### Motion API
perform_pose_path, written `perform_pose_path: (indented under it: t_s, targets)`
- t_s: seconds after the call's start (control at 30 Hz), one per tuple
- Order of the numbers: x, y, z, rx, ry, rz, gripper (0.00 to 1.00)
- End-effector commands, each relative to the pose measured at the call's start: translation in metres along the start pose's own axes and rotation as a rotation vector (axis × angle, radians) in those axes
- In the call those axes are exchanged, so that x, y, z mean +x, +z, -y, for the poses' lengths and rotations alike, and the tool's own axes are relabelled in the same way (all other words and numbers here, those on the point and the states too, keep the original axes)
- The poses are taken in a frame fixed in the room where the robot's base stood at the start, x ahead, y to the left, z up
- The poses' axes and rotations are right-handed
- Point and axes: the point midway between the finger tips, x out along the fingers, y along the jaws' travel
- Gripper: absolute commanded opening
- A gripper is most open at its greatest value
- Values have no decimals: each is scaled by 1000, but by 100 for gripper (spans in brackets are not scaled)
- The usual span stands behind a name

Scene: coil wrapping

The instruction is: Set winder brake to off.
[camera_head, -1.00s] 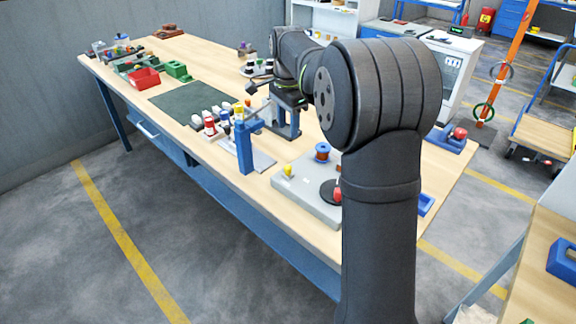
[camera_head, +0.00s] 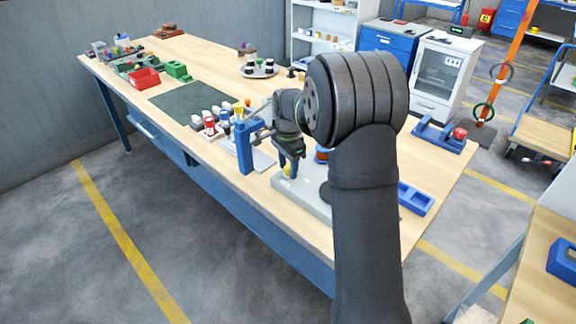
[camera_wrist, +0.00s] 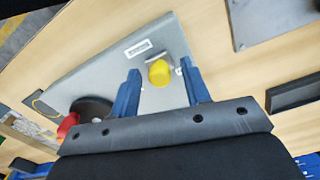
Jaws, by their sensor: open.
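The winder is a light grey base plate (camera_head: 300,198) near the table's front edge; the plate (camera_wrist: 105,75) also shows in the wrist view. A yellow knob (camera_wrist: 159,72) stands on it beside a white label. It looks like the brake control, but its setting cannot be read. The knob also shows small in the head view (camera_head: 287,173). My gripper (camera_wrist: 160,75) is open, with its blue fingers on either side of the knob in the picture; contact cannot be told. In the head view, my gripper (camera_head: 289,166) points down over the plate's left part.
A black disc (camera_wrist: 92,108) with a red knob (camera_wrist: 68,126) is on the same plate. A copper-coloured spool (camera_head: 322,154) is partly hidden behind my arm. A blue upright post (camera_head: 244,148) stands close left of my gripper, with several bottles (camera_head: 210,124) beyond.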

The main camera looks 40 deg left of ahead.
Motion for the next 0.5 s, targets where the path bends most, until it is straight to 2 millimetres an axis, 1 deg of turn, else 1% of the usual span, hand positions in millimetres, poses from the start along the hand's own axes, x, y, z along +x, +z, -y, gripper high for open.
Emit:
perform_pose_path:
  t_s: [0.1, 0.13, 0.33, 0.37, 0.5]
  targets:
    - [0, 0, 0, 0, 0, 0, 43]
    - [0, 0, 0, 0, 0, 0, 41]
    - [0, 0, 0, 0, 0, 0, 2]
    - [0, 0, 0, 0, 0, 0, 0]
    - [0, 0, -1, 0, 0, 0, 0]
